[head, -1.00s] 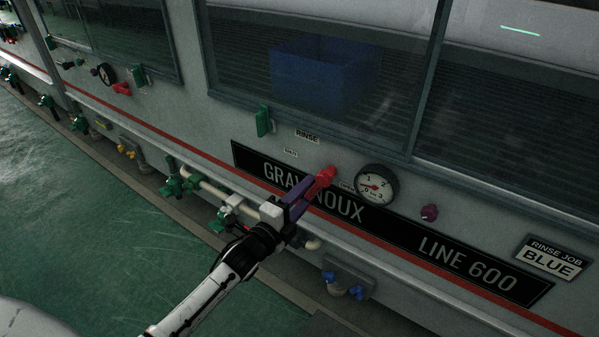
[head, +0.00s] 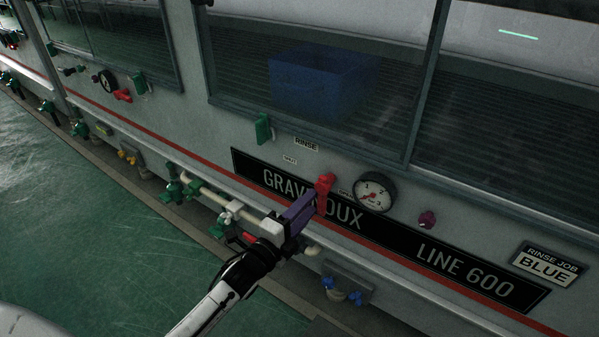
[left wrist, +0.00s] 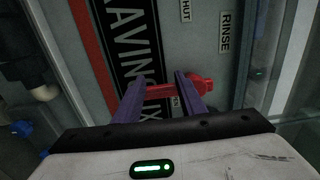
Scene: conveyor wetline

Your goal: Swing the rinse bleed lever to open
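The red lever (head: 325,190) is on the grey machine wall, just left of a round gauge, and its handle points down over the black nameplate. My left gripper (head: 312,203) has its purple fingers at the handle. In the left wrist view the fingers (left wrist: 161,84) stand apart, and the red handle (left wrist: 160,91) lies across the gap between them. Its thicker red end (left wrist: 202,84) shows beyond the right finger. A "SHUT" label (head: 290,160) is up and left of the lever; an "OPEN" label (head: 345,193) is partly visible beside it. My right gripper is out of view.
The gauge (head: 375,192) and a purple knob (head: 427,220) are right of the lever. A green handle (head: 263,129) is up and left. Pipes with green valves (head: 172,191) run low along the wall. Green floor (head: 100,240) is free at left.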

